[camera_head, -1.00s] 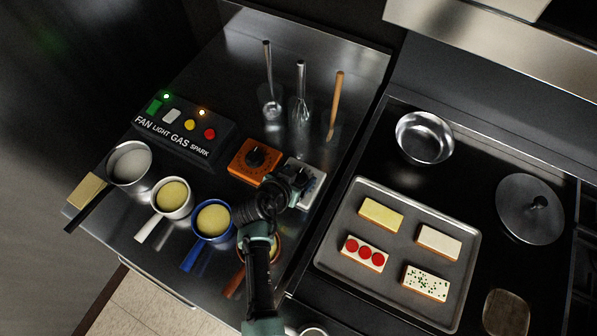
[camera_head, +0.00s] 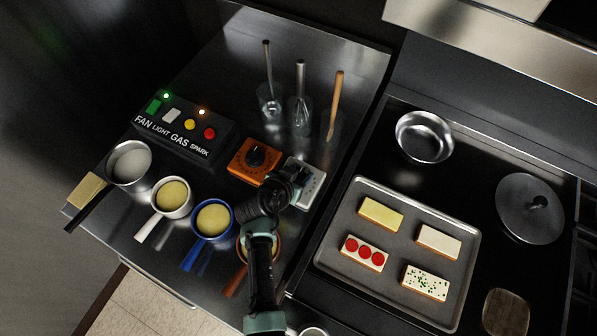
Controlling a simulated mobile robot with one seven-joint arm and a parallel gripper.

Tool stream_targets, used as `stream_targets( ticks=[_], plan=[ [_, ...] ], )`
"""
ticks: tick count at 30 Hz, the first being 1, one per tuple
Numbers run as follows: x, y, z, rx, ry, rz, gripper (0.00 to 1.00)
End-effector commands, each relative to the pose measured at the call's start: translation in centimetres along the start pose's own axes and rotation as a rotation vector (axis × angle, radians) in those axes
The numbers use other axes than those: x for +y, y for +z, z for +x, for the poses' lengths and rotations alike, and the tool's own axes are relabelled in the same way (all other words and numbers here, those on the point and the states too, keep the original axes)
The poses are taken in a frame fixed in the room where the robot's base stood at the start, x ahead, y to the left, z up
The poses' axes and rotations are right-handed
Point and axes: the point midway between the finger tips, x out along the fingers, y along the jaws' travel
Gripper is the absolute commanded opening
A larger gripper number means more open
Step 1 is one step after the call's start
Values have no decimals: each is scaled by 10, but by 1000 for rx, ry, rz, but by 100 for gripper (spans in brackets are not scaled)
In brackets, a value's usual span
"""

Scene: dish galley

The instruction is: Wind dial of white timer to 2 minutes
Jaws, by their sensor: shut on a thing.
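The white timer (camera_head: 315,187) stands on the steel counter, right of the orange timer (camera_head: 248,164). My gripper (camera_head: 296,180) is over the white timer and is shut on its dial; my wrist covers the dial and the left part of the timer's face. The dial's pointer and the setting it shows are hidden. The orange timer has a black dial in plain view, apart from my gripper.
A control box (camera_head: 186,130) with lit lamps stands to the left. Several pans, including a blue one (camera_head: 230,226), line the front edge. Utensils in clear holders stand behind. A tray (camera_head: 335,250) of topped slices lies on the stove at right.

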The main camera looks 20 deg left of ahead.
Motion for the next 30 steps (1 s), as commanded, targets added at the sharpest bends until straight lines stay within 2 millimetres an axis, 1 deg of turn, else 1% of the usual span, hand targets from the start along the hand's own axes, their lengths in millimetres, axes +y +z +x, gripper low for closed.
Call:
stream_targets(
  ticks=[1, 11, 18, 30],
  plan=[
    [0, 4, 0, -7, 2, -1, 0],
    [-1, 9, 4, -9, 50, 44, 0],
    [-2, 10, 6, -7, 162, 158, 0],
    [-2, 10, 4, -11, 359, 353, 0]
  ],
)
